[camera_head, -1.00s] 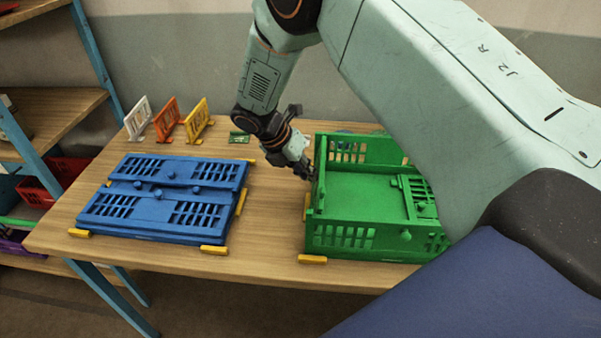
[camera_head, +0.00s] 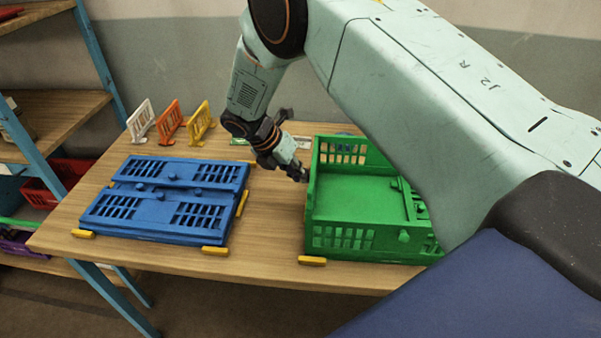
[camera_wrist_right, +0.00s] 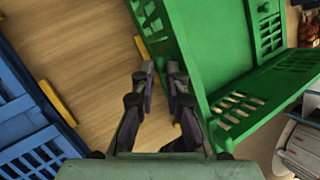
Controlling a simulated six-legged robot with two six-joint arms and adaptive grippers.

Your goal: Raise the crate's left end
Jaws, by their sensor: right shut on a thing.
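The green crate (camera_head: 365,238) sits on the right of the table, with its back and front sides standing. Its left end (camera_head: 311,190) shows as a narrow, steep panel, roughly upright; its exact tilt is hard to tell. In the wrist view the left end (camera_wrist_right: 155,22) runs down to my fingers, its slots visible. My right gripper (camera_head: 300,174) is at the outer left of the crate and is shut on the left end; its fingers (camera_wrist_right: 163,88) also show in the wrist view. The crate's right part is hidden behind my right arm. My left gripper is out of view.
A folded blue crate (camera_head: 158,212) lies left, between yellow stops (camera_head: 215,251). White (camera_head: 140,120), orange (camera_head: 169,122) and yellow (camera_head: 200,121) panels stand at the back left. Bare wood (camera_head: 268,215) separates the two crates. A shelf (camera_head: 60,122) stands at the far left.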

